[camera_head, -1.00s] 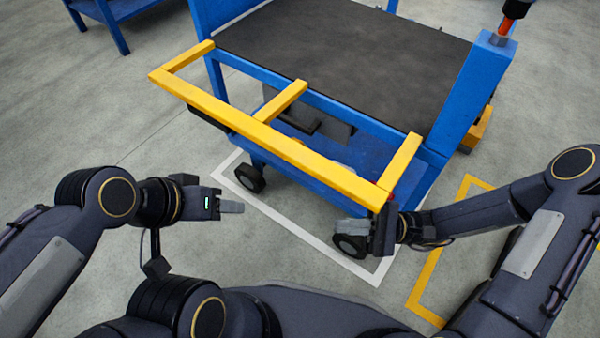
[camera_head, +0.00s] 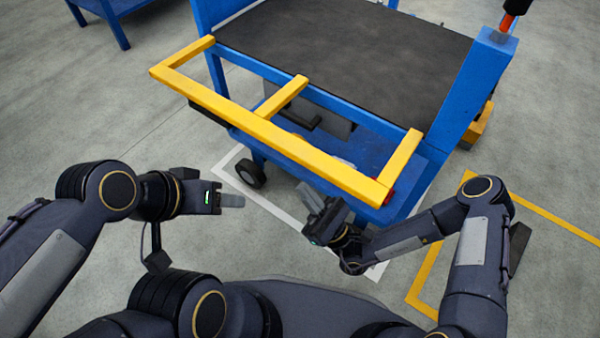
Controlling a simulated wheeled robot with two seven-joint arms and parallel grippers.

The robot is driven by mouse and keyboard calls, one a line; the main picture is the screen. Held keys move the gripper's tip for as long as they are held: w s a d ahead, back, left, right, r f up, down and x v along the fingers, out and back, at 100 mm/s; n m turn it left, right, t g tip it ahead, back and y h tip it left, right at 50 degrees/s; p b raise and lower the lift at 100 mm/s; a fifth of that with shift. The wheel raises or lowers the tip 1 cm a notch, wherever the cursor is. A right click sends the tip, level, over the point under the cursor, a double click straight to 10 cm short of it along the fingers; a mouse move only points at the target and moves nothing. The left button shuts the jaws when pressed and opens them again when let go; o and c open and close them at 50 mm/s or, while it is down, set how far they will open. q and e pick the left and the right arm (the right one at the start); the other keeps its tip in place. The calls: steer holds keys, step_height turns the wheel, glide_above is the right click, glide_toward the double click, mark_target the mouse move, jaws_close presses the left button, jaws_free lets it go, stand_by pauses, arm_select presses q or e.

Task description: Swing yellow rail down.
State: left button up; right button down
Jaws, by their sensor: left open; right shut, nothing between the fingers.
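The yellow rail (camera_head: 275,137) is a frame of a long front bar and three short bars. It sticks out toward me from the near side of the blue cart (camera_head: 462,105), roughly level with its dark top. My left gripper (camera_head: 232,200) is open and empty, below and in front of the rail's left half. My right gripper (camera_head: 312,200) is shut and empty, in front of and below the rail's right half, apart from it in the picture. A small red part (camera_head: 388,198) shows at the rail's right front corner.
The cart has a dark flat top (camera_head: 345,55), a lower blue shelf and a caster wheel (camera_head: 250,173). White floor lines lie under its near side and yellow floor lines (camera_head: 428,272) lie at the right. Another blue frame (camera_head: 120,10) stands at the far left.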

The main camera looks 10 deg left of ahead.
mark_target(300, 163)
step_height(300, 163, up, 6)
steer(key=w+a, duration=0.1)
steer(key=shift+a+b, duration=0.4)
steer(key=shift+b, duration=0.05)
step_height(300, 163, up, 4)
steer(key=p, duration=0.6)
steer(key=shift+r, duration=0.15)
steer(key=shift+s, duration=0.1)
steer(key=shift+f, duration=0.25)
